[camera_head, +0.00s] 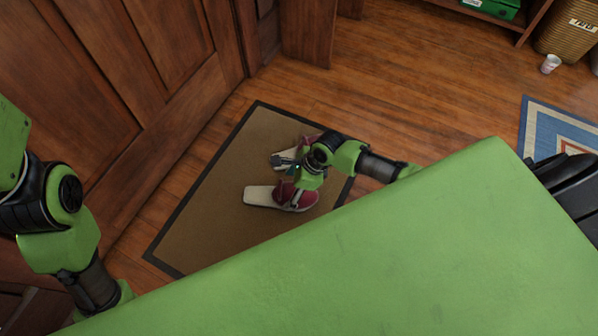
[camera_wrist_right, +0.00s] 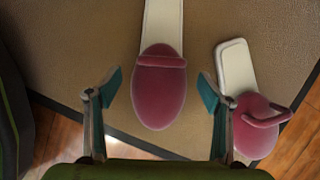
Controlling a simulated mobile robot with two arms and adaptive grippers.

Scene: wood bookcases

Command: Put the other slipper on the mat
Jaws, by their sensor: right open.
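Two slippers with white soles and dark red toes lie on the brown mat (camera_head: 205,200). The near slipper (camera_head: 260,196) points its toe to the right in the head view. The far slipper (camera_head: 284,157) lies beside it, partly hidden by my right arm. My right gripper (camera_head: 289,178) is open and empty over the slippers. In the right wrist view, the near slipper's toe (camera_wrist_right: 158,98) shows between the spread fingers (camera_wrist_right: 160,88). The far slipper (camera_wrist_right: 237,68) shows to the right, its toe close to the mat's dark border. My left arm shows, but its gripper does not.
A wooden door or panel (camera_head: 95,110) stands along the mat's left side. Wood floor (camera_head: 420,90) is clear beyond the mat. A blue patterned rug (camera_head: 540,120), a paper cup (camera_head: 550,64) and a basket (camera_head: 568,35) are at the right.

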